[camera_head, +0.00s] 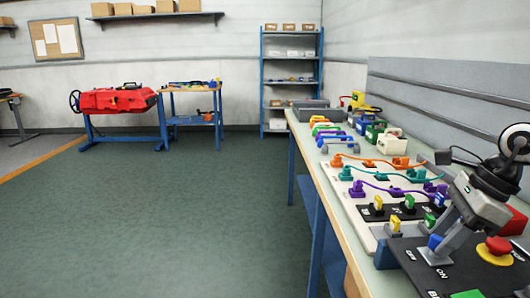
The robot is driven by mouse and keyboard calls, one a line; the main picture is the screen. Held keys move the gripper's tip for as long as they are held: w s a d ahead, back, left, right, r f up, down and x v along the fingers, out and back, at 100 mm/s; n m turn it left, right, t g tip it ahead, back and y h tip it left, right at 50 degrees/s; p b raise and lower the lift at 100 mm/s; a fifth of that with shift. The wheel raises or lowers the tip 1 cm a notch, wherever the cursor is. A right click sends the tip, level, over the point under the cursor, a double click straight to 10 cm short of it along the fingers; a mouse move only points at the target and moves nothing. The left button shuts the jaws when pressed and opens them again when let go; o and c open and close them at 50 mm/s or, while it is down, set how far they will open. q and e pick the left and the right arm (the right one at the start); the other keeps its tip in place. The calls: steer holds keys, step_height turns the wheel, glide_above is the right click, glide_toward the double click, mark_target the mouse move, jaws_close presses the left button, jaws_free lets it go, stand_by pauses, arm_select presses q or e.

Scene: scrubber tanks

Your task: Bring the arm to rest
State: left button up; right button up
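My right gripper (446,240) reaches in from the right edge, grey with a black wrist, pointing down and left over the near end of the workbench. Its fingertips are close to a blue switch handle (436,241) on a dark panel (408,251) marked OFF and ON. I cannot tell whether they touch it or how far apart the fingers are. A red push button on a yellow base (496,250) sits to the right of the fingers. My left gripper is not in view.
The workbench (329,195) carries boards with orange, teal and purple cables (377,187), yellow and green switches (409,204), and more coloured parts farther back. A grey backboard (450,95) stands behind. Open green floor (170,220) lies left; a red machine (115,100) and blue shelf (290,75) are far off.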

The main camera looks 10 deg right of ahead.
steer(key=n, duration=0.1)
steer(key=n+g+p, duration=0.1)
steer(key=n, duration=0.1)
steer(key=shift+w+r+n, duration=0.1)
steer(key=shift+w+n, duration=0.05)
steer(key=shift+n, duration=0.15)
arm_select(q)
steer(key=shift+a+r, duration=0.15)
arm_select(e)
steer(key=shift+g, duration=0.3)
steer(key=shift+v, duration=2.1)
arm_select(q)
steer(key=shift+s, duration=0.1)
